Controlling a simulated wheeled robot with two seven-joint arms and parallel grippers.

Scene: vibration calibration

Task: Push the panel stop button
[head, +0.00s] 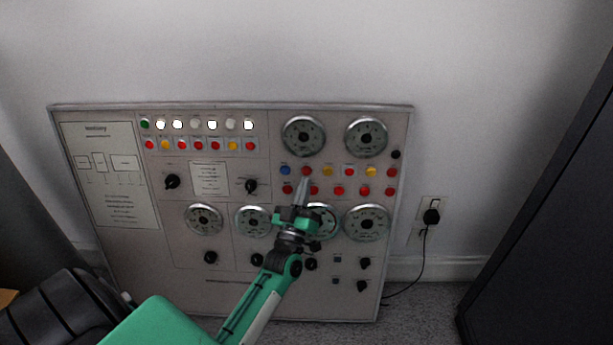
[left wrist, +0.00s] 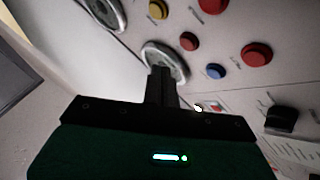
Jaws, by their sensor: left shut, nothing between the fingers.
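The grey control panel (head: 230,285) leans against the wall in the head view. It carries several red buttons, and their labels are too small to tell which is the stop button. My left gripper (head: 304,180) is shut and empty, its tip pointing up in front of the panel's right half. In the picture the tip lies just below a red button (head: 306,171) and right of a blue button (head: 285,170). In the left wrist view the shut fingers (left wrist: 161,72) overlap a round gauge, with a blue button (left wrist: 215,71) to the right. Contact with the panel cannot be told. My right gripper is out of view.
Round gauges (head: 303,136) and black knobs (head: 171,181) cover much of the panel. A yellow button (head: 327,171) is right of the fingertip. A black plug (head: 431,216) with a cable sits at the wall, and a dark cabinet (head: 550,220) stands at the right.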

